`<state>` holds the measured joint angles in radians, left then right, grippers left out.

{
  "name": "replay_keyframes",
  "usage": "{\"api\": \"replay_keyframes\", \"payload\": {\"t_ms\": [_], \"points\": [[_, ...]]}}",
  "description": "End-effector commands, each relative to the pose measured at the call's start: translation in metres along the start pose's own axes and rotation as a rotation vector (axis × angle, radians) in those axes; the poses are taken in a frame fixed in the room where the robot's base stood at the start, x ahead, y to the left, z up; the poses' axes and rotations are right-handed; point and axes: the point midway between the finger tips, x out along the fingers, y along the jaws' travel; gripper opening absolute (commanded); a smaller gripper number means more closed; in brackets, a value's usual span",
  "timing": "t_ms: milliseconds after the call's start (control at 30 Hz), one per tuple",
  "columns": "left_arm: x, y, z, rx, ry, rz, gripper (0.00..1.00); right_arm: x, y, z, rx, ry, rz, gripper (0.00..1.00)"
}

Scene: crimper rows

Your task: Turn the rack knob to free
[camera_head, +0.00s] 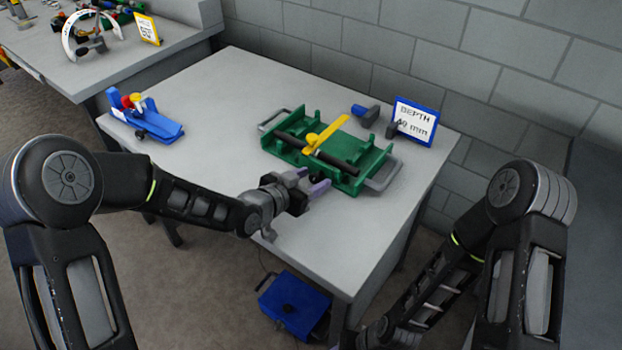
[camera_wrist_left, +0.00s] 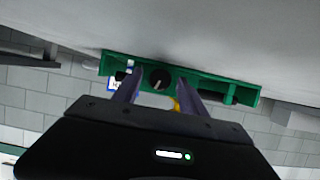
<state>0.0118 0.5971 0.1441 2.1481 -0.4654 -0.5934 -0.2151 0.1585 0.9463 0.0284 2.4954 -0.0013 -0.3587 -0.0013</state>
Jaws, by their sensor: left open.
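The green rack (camera_head: 330,160) stands on the grey table, with a dark bar and a yellow lever (camera_head: 326,135) across its top. Its front face shows in the left wrist view (camera_wrist_left: 215,86). There the round black knob (camera_wrist_left: 160,77) with a pale pointer mark sits on that face. My left gripper (camera_head: 308,180) is open just in front of the rack's near side. In the left wrist view its two purple fingers (camera_wrist_left: 158,92) stand apart on either side of the knob, with no visible contact. In the head view the knob is mostly hidden near the fingertips. My right gripper is out of frame.
A depth sign (camera_head: 415,121) with a blue frame and a blue-and-black tool (camera_head: 366,114) stand behind the rack. A blue fixture (camera_head: 145,118) sits at the table's left. A blue case (camera_head: 294,303) lies on the floor. The table's front middle is clear.

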Motion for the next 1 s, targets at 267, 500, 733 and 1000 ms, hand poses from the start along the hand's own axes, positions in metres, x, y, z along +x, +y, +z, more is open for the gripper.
{"api": "replay_keyframes", "payload": {"t_ms": [267, 500, 733, 1000], "points": [[-0.0004, 0.0001, -0.0001, 0.000, 0.000, 0.000, 0.36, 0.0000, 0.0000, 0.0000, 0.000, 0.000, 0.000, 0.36], [-0.0005, 0.0001, -0.0001, 0.000, 0.000, 0.000, 0.17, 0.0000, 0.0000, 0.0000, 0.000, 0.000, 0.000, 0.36], [-0.0005, 0.0001, -0.0002, 0.000, 0.000, 0.000, 0.00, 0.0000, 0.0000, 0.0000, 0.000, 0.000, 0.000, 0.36], [-0.0002, -0.0004, 0.0005, -0.021, 0.001, 0.008, 0.00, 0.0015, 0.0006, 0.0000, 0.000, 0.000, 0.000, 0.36]]}}
